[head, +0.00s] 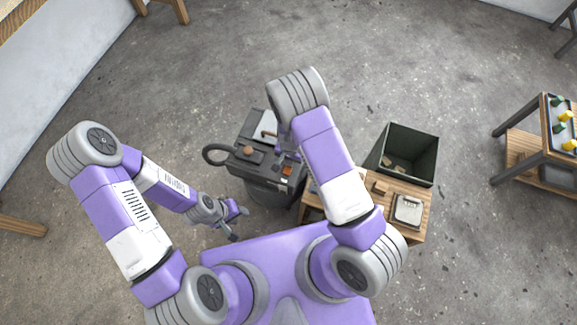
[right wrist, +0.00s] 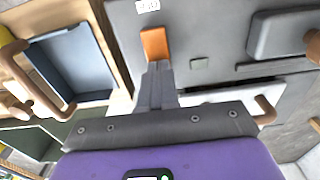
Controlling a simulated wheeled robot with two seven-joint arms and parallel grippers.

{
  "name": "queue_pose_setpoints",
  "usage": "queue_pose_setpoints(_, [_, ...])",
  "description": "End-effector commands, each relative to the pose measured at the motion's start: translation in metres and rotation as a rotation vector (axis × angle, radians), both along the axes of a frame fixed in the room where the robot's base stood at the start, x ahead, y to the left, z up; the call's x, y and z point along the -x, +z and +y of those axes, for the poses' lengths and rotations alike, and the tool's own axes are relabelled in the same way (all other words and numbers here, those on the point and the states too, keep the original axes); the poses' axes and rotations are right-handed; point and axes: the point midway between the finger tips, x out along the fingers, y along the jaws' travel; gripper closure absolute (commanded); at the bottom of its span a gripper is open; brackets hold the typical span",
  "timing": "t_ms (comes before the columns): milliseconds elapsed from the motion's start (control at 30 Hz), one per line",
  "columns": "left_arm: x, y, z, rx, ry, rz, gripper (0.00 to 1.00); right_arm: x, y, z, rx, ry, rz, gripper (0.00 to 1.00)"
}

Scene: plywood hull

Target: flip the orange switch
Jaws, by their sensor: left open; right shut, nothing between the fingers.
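The orange switch (head: 287,170) is on the top of a dark grey machine with a round body (head: 250,135) in the head view. In the right wrist view the orange switch (right wrist: 154,42) is a small tilted block on a grey panel. My right gripper (right wrist: 156,68) is shut and empty, its fingertips right at the switch's near edge; I cannot tell whether they touch. In the head view my right gripper (head: 281,157) is partly hidden by its arm. My left gripper (head: 238,225) is open and empty, left of and nearer than the machine.
A wooden table (head: 419,227) with a scale-like device (head: 407,209) stands right of the machine. A dark open bin (head: 425,160) is behind it. A black hose (head: 212,154) loops out on the machine's left. Floor is free to the left and behind.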

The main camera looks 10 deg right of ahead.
Motion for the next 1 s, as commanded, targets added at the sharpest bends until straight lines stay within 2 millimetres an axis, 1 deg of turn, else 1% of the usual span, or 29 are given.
queue_pose_setpoints(67, [0.000,-0.001,0.000,0.000,0.000,0.000,0.57,0.000,-0.002,0.000,-0.001,0.000,0.001,1.00])
queue_pose_setpoints(267, [0.000,0.004,0.000,0.000,0.000,0.000,0.57,0.000,0.004,0.000,-0.001,0.000,0.001,1.00])
queue_pose_setpoints(1000, [0.000,0.055,0.000,0.000,0.000,0.000,0.57,0.000,0.064,0.000,0.000,0.001,0.000,1.00])
